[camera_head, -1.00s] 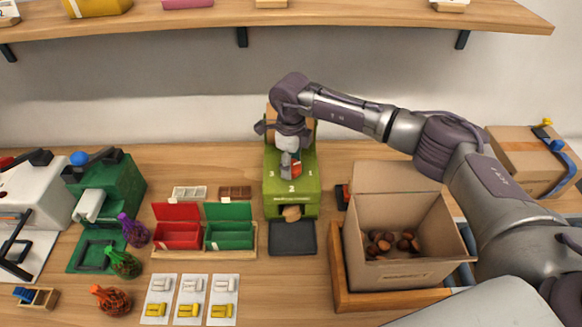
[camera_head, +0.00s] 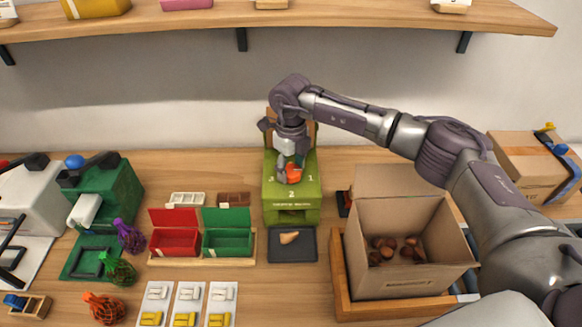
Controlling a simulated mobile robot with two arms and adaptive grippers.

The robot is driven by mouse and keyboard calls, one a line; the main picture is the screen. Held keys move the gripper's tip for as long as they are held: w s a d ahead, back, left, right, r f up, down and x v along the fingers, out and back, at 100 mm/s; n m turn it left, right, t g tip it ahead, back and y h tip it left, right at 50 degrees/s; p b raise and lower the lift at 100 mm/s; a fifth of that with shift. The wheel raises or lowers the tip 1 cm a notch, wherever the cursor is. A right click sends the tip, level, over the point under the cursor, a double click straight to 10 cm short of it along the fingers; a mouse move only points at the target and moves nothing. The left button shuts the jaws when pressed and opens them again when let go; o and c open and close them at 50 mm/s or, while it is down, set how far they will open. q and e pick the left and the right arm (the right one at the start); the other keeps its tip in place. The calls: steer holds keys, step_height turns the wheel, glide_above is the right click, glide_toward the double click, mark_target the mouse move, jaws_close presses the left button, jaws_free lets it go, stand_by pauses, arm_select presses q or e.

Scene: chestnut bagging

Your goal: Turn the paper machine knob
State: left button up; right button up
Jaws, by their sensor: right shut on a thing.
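The green paper machine (camera_head: 291,207) stands at the middle of the table against the wall, with the numbers 1, 2 and 3 on its top. Its orange-red knob (camera_head: 293,173) is on the top face, partly hidden by my right gripper (camera_head: 289,172). My right gripper reaches down from above and is shut on the knob. My left gripper is not in view.
An open cardboard box (camera_head: 408,283) with chestnuts stands at right in a wooden tray. Red (camera_head: 174,242) and green (camera_head: 228,242) open boxes stand left of the machine. Net bags, labelled cards and a green device (camera_head: 118,190) are farther left. A shelf (camera_head: 280,18) runs above.

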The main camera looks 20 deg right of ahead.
mark_target(291, 170)
steer(key=o, duration=1.2)
steer(key=shift+r, duration=0.15)
step_height(291, 170, up, 12)
steer(key=shift+f, duration=0.1)
steer(key=shift+f, duration=0.1)
